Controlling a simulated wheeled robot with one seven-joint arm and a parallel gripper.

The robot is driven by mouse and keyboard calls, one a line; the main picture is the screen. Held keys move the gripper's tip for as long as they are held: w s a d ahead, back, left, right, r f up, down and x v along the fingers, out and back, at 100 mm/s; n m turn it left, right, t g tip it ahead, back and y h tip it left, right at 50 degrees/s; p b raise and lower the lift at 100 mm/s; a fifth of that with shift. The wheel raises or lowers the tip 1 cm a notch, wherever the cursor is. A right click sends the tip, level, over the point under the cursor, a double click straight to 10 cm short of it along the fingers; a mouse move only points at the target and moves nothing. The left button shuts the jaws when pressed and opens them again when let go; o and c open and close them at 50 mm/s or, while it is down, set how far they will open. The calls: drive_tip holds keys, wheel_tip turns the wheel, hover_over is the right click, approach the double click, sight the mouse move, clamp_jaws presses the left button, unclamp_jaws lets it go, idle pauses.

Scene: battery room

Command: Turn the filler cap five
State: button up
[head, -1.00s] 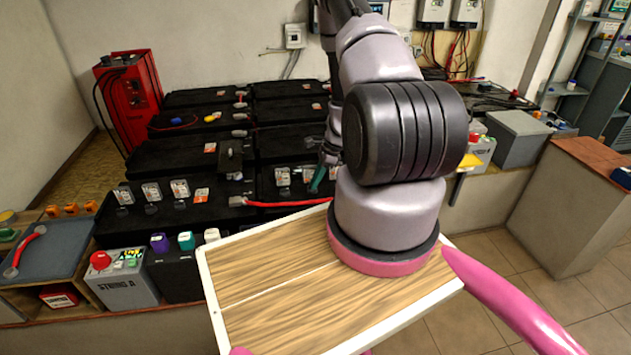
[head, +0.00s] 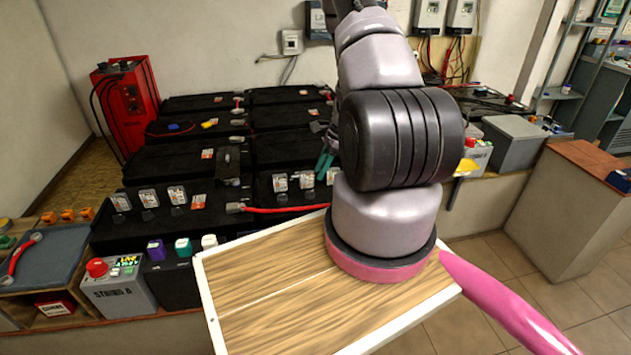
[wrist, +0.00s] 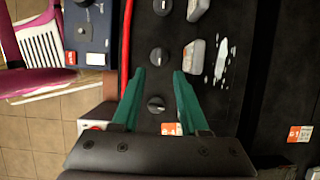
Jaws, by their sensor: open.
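Several dark round filler caps stand in rows on the black batteries. In the head view, the left front battery has three caps (head: 148,214) with white tags behind them. The right front battery has caps too (head: 281,198), partly hidden by my arm. In the wrist view, three caps run in a line: a top one (wrist: 163,7), a middle one (wrist: 159,57) and a lower one (wrist: 156,104). My gripper (wrist: 160,78) is open with green fingers, the lower cap showing between them. It also shows in the head view (head: 326,163). I cannot read which cap is five.
A red cable (wrist: 127,45) runs along the caps' left side in the wrist view. White tags (wrist: 195,52) stand close on their right. In the head view, a wooden-topped tray (head: 270,300) is in front, and a grey String A box (head: 118,284) stands at the left.

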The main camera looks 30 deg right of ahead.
drive_tip(key=shift+v, duration=1.7)
drive_tip(key=a+r+n+t, duration=0.1)
drive_tip(key=a+r+n, duration=0.4)
drive_tip(key=r, duration=0.9)
drive_tip(key=a+r+n+t, duration=0.1)
drive_tip(key=a+r+n, duration=0.35)
drive_tip(key=r, duration=0.95)
drive_tip(key=s+a+r+n+t+h, duration=0.1)
drive_tip(key=s+a+r+n, duration=0.3)
drive_tip(key=s+r, duration=0.5)
drive_tip(key=s+a+r+n+t+h, duration=0.1)
drive_tip(key=s+a+r+n, duration=0.3)
drive_tip(key=s+r, duration=0.4)
drive_tip(key=shift+s+a+r+t, duration=0.4)
drive_tip(key=shift+s+a+t, duration=0.15)
drive_tip(key=shift+s+t, duration=0.35)
drive_tip(key=shift+w, duration=0.1)
